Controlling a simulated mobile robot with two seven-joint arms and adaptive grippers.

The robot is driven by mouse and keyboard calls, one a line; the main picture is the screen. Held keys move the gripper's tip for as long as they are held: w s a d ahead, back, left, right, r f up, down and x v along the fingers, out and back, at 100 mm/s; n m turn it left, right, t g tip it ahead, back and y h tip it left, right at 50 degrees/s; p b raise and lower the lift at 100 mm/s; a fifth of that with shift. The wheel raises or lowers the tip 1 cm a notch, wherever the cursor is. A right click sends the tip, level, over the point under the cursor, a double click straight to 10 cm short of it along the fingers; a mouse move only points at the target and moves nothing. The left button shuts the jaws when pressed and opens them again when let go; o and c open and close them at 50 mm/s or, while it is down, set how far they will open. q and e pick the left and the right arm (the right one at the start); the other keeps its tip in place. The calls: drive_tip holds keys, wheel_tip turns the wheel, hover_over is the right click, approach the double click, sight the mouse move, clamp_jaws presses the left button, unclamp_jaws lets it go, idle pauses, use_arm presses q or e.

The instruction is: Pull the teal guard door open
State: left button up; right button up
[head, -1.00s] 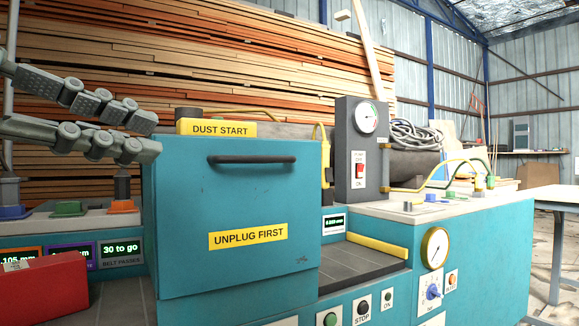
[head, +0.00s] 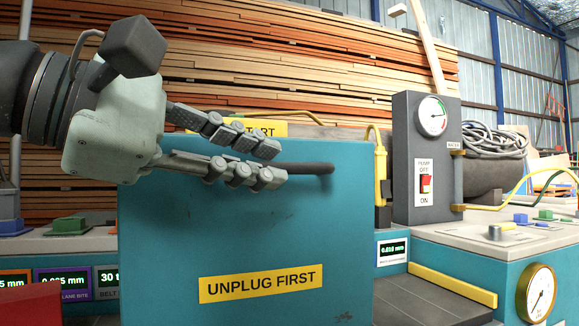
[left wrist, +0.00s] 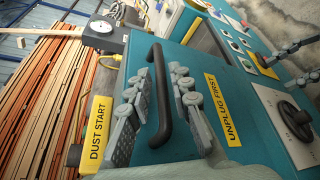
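The teal guard door (head: 245,235) stands upright and looks shut, with a yellow UNPLUG FIRST label. Its black bar handle (head: 318,168) runs across the upper part. My left gripper (head: 270,163) is at the handle and hides its left part in the head view. In the left wrist view, the open fingers (left wrist: 161,72) lie on either side of the handle (left wrist: 160,97), with gaps showing between them and the bar. My right gripper is outside the head view. Its grey fingers (left wrist: 293,62), parted and partly cut off, show at the right edge of the left wrist view.
A yellow DUST START sign (head: 268,128) is behind the door top. A grey switch box (head: 425,160) with a gauge stands to its right. A yellow strip (head: 452,285) edges the dark bed. Stacked boards (head: 300,60) fill the background. A red block (head: 30,303) is lower left.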

sight(272, 164)
use_arm(q)
drive_tip(key=shift+x, duration=2.05)
clamp_jaws()
